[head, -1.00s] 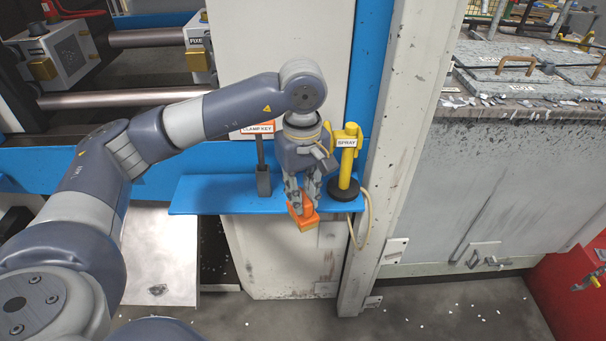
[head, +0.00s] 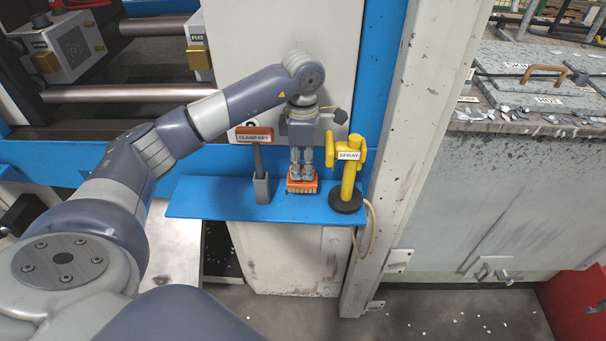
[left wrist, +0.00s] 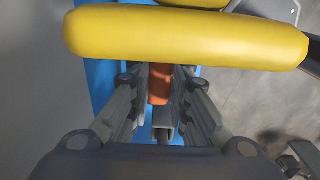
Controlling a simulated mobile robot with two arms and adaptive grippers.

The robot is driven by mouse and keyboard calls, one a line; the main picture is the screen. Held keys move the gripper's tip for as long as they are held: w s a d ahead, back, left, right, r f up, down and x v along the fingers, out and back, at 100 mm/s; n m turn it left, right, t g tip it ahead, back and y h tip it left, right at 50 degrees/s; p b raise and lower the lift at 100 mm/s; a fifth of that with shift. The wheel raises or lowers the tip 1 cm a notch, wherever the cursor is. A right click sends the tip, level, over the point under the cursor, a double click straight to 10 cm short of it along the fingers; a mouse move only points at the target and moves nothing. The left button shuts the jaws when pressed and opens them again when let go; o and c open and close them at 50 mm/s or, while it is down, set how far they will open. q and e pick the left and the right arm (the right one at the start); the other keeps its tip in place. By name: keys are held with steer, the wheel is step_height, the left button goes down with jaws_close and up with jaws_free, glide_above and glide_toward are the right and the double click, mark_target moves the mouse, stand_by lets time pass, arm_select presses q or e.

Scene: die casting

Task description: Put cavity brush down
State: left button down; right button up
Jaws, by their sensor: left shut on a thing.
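The cavity brush (head: 303,187) is an orange block with a pale, bristle-like lower front. In the head view it is at the blue shelf, between the clamp key and the spray. My left gripper (head: 302,174) points down from above and is shut on the brush. I cannot tell whether the brush touches the shelf. In the left wrist view, the orange of the brush (left wrist: 159,84) shows between the fingers (left wrist: 160,105), partly hidden by a yellow bar. My right gripper is not in view.
The blue shelf (head: 215,200) has bare room at its left end. The clamp key (head: 260,185) stands in a grey holder left of the brush. The yellow spray (head: 348,180) stands close on the right; its yellow handle (left wrist: 185,37) crosses the left wrist view. A white post (head: 400,150) rises further right.

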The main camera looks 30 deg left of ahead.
mark_target(303, 166)
arm_select(q)
steer(key=shift+f, duration=0.4)
step_height(303, 166, down, 2)
steer(key=shift+f+p, duration=0.1)
steer(key=shift+p, duration=0.45)
steer(key=shift+f, duration=0.65)
steer(key=c, duration=1.5)
jaws_free()
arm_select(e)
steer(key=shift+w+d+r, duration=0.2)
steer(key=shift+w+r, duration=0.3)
